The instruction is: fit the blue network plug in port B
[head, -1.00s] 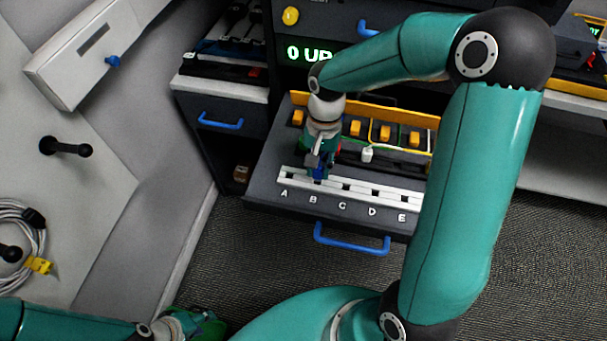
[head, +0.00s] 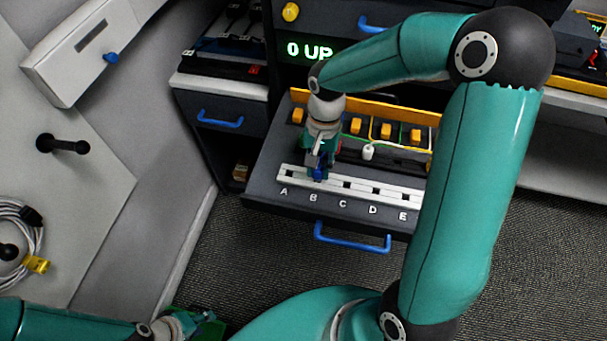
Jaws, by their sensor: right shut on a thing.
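The blue plug (head: 318,174) is at port B on the white port strip (head: 361,189), whose ports are labelled A to E. My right gripper (head: 317,165) points down over port B and is shut on the blue plug. The plug's lower end meets the strip at B; how deep it sits in the port cannot be told. My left gripper (head: 205,318) is at the bottom edge, far from the strip, and its fingers are too small and partly cut off to judge.
Several yellow plugs (head: 386,131) stand in a row behind the strip, with a white plug (head: 368,152) in front of them. A blue drawer handle (head: 352,238) is below the strip. A display (head: 309,51) reads "0 UP". A coiled cable (head: 38,238) hangs at left.

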